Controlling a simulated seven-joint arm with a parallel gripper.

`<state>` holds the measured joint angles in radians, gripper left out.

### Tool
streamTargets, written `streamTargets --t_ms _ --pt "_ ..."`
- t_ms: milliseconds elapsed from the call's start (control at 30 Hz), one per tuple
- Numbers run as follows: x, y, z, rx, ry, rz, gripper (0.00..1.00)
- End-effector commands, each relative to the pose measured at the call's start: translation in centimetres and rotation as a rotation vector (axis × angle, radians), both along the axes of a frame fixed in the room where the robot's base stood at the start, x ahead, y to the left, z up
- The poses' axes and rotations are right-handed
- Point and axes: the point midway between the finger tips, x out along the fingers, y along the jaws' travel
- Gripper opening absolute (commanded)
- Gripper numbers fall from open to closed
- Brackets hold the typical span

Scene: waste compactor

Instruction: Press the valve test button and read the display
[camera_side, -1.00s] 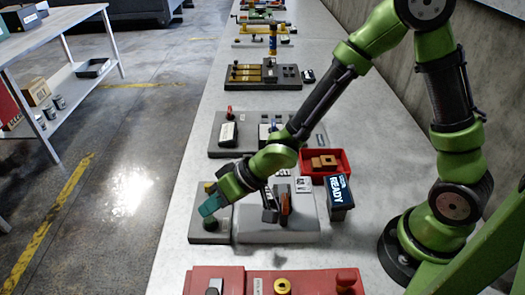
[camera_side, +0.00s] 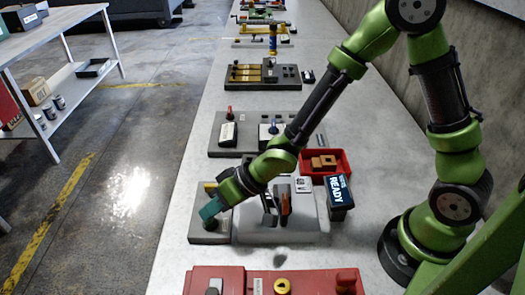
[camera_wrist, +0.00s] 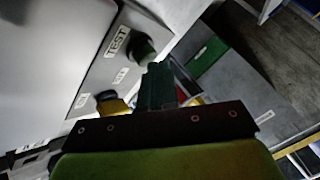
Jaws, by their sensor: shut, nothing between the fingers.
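In the side view the button (camera_side: 209,225) is partly covered by my gripper. My gripper (camera_side: 210,209) is shut and empty, its teal fingertips right above the button. In the wrist view the fingertips (camera_wrist: 157,85) lie very close to the button; I cannot tell whether they touch it. The display (camera_side: 338,191) stands to the right of the panel, tilted, and reads "READY".
A yellow control (camera_wrist: 113,106) sits on the same panel near the button. A lever unit (camera_side: 276,225) stands to its right. A red tray (camera_side: 343,168) lies behind the display. A red panel (camera_side: 240,281) is at the front.

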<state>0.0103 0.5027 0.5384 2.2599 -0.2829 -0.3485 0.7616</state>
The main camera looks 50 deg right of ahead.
Motion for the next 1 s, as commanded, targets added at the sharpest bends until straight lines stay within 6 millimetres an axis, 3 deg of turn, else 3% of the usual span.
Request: streamTargets --t_ms 700,1000 --pt "0.0 0.0 -0.5 -0.001 0.001 0.000 0.00" --pt "0.0 0.0 0.6 0.001 0.000 -0.001 0.00"
